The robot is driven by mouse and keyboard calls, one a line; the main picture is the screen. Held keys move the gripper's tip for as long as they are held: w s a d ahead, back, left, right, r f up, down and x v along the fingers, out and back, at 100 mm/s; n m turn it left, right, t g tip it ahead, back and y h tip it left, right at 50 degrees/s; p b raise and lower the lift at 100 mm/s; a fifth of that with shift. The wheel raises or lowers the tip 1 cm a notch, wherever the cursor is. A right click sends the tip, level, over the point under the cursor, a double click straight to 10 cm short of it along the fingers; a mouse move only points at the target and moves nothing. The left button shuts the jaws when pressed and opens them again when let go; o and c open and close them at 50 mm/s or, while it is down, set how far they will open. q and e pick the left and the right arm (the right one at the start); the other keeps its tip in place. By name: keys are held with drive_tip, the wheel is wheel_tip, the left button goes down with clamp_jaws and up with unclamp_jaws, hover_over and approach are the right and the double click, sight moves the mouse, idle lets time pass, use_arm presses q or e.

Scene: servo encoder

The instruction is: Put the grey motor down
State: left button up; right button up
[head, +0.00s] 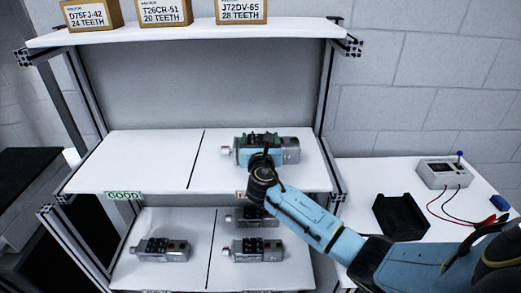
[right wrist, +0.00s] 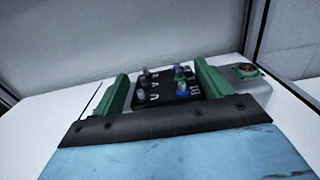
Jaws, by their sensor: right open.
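The grey motor (head: 291,150) lies on its side on the middle shelf, in the right-hand section beyond the dividing line. My right gripper (head: 258,143) is at the motor, reaching in from the front right and covering part of it. In the right wrist view its two green fingers (right wrist: 165,85) stand apart, one on each side of the motor's black connector block (right wrist: 160,88). The motor's grey end (right wrist: 244,84) shows beyond the right finger. I cannot tell whether the fingers touch the motor. My left gripper is not in view.
The middle shelf's left section (head: 135,158), labelled GOOD (head: 124,196), is empty. More motors lie on the lower shelf (head: 190,221). Boxes labelled with teeth counts stand on the top shelf (head: 190,33). A side table at right holds a black holder (head: 400,216) and a meter (head: 444,174) with leads.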

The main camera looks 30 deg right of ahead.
drive_tip(key=v, duration=1.1)
drive_tip(key=shift+s, duration=0.3)
drive_tip(key=shift+a, duration=0.1)
